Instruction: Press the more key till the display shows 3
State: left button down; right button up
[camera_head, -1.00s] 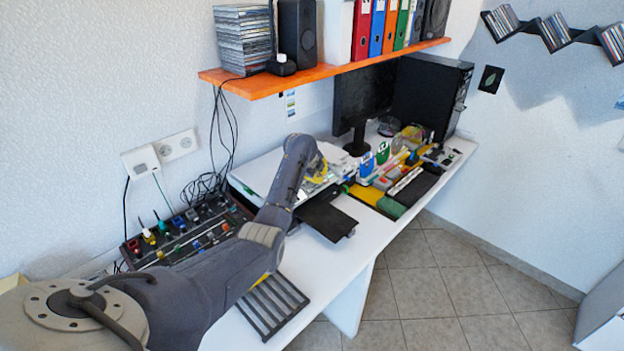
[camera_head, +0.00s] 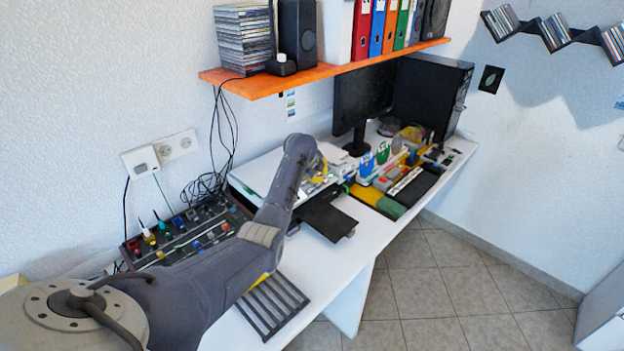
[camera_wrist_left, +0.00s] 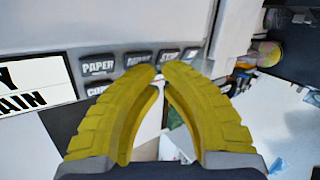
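My left gripper (camera_head: 321,172) is over the white copier (camera_head: 262,172) on the desk, and its yellow fingers show small in the head view. In the left wrist view the left gripper (camera_wrist_left: 160,69) has its fingertips together with nothing between them. The tips are right at the lower edge of the more key (camera_wrist_left: 138,59), whose label is partly readable; I cannot tell whether they touch it. The paper key (camera_wrist_left: 98,65) is left of it. A white panel with black letters (camera_wrist_left: 35,85) is cut off at the left, showing "Y" and "AIN"; no number is readable. My right gripper is not in view.
A dark tray (camera_head: 325,216) juts from the copier's front. A black component box (camera_head: 190,232) and a slotted grey rack (camera_head: 272,305) lie nearer on the desk. A monitor (camera_head: 362,97) stands behind, and an orange shelf (camera_head: 262,84) hangs above.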

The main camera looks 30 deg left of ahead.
pick_arm(q)
jog(key=shift+s+d+r, duration=0.1)
jog(key=shift+d+r, duration=0.15)
jog(key=shift+r, duration=0.3)
jog(key=shift+r, duration=0.1)
jog(key=shift+s+d+r, duration=0.1)
jog(key=shift+d+r, duration=0.3)
jog(key=shift+r, duration=0.3)
jog(key=shift+s+d+r, duration=0.1)
jog(key=shift+d+r, duration=0.3)
jog(key=shift+r, duration=0.3)
jog(key=shift+s+d+r, duration=0.1)
jog(key=shift+d+r, duration=0.3)
jog(key=shift+r, duration=0.3)
